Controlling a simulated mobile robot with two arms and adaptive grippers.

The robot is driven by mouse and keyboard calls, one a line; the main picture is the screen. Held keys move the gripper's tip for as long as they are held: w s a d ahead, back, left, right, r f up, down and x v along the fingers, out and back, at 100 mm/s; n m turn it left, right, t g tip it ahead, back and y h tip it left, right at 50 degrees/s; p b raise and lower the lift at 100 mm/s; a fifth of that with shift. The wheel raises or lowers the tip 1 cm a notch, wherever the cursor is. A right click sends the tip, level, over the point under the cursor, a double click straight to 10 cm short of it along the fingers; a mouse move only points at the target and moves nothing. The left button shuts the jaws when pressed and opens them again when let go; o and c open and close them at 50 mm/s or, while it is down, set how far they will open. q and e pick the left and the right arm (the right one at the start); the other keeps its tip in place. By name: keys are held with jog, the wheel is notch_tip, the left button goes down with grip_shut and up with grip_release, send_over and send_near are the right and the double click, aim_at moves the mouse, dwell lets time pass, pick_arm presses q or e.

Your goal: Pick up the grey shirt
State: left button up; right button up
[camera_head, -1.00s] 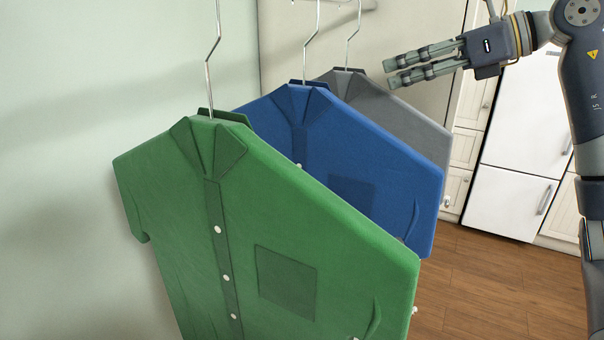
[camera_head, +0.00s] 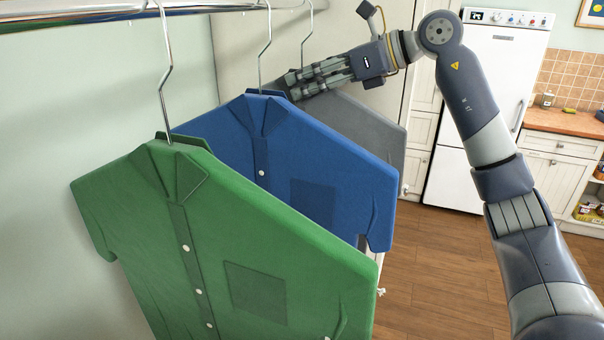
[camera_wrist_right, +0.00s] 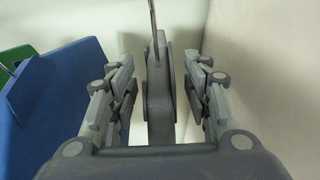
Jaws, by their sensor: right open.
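The grey shirt (camera_head: 362,130) hangs on a metal hanger at the far end of the row, behind the blue shirt, which hides much of it. My right gripper (camera_head: 293,86) is at the grey shirt's collar, just below the hanger hook. In the right wrist view the grey shirt (camera_wrist_right: 160,90) is seen edge-on, between the open fingers of the right gripper (camera_wrist_right: 162,100). There is a gap on each side of it, and the fingers do not appear to touch it. My left gripper is not in view.
The blue shirt (camera_head: 300,165) hangs close in front, and it shows left of the fingers in the wrist view (camera_wrist_right: 50,110). The green shirt (camera_head: 225,240) hangs nearest. All hang from a metal rail (camera_head: 200,10). A white fridge (camera_head: 490,100) and a counter (camera_head: 565,122) stand behind; the wooden floor (camera_head: 440,260) is clear.

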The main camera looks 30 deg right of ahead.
jog(key=shift+x, duration=0.95)
jog(key=shift+s+d, duration=0.1)
jog(key=shift+s, duration=0.05)
grip_shut()
jog(key=shift+r, duration=0.15)
